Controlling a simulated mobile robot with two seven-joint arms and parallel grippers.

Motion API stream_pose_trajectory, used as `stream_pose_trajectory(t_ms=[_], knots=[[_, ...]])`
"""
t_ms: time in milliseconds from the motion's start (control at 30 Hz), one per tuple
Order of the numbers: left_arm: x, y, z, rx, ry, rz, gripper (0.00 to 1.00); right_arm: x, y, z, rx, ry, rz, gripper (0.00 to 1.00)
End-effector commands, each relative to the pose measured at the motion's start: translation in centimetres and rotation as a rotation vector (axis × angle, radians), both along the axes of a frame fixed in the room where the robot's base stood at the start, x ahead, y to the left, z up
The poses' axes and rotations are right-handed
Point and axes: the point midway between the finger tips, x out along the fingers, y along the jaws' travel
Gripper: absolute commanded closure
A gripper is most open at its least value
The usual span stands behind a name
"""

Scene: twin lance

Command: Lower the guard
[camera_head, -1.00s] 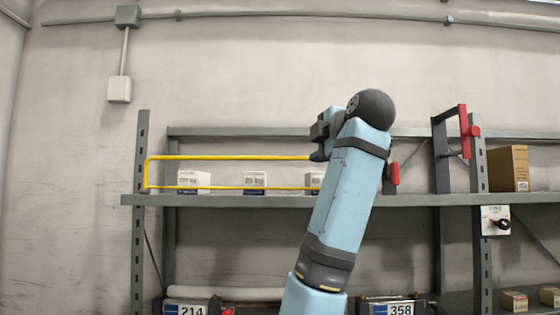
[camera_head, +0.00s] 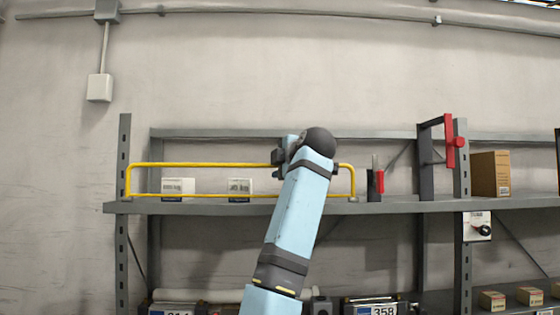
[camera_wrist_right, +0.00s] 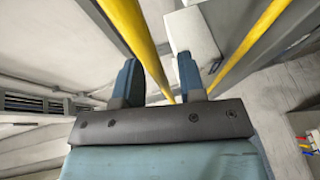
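The guard (camera_head: 200,164) is a yellow tube frame standing upright along the front of the upper shelf. Its right end (camera_head: 353,180) shows past my arm. My right gripper (camera_head: 279,160) is at the guard's top bar, right of its middle; the arm hides part of the bar. In the right wrist view the two blue fingers (camera_wrist_right: 160,85) are spread apart, with a yellow bar (camera_wrist_right: 135,30) running down between them. A second yellow bar (camera_wrist_right: 250,45) passes to the right. I cannot tell whether the fingers touch the bar. My left gripper is not in view.
White boxes (camera_head: 178,186) sit behind the guard. A red-handled piece (camera_head: 378,180) stands right of the guard, and a tall grey post with a red handle (camera_head: 449,140) farther right.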

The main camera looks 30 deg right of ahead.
Motion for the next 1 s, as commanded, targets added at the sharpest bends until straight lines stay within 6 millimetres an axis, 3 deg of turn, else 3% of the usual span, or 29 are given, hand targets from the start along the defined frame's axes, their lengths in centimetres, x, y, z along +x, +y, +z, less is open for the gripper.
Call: stream_pose_trajectory(t_ms=[333, 500, 767, 1000], knots=[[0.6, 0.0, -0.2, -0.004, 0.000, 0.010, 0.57, 0.4, 0.0, -0.1, 0.000, 0.000, 0.000, 0.63], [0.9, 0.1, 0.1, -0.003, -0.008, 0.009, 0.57, 0.4, 0.0, -0.1, 0.000, 0.000, 0.000, 1.00], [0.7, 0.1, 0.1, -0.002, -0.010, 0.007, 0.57, 0.4, -0.1, -0.2, -0.004, -0.003, 0.000, 1.00], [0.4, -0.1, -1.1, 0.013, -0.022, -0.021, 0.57, -0.1, 0.1, -0.8, -0.041, -0.056, -0.004, 1.00]])
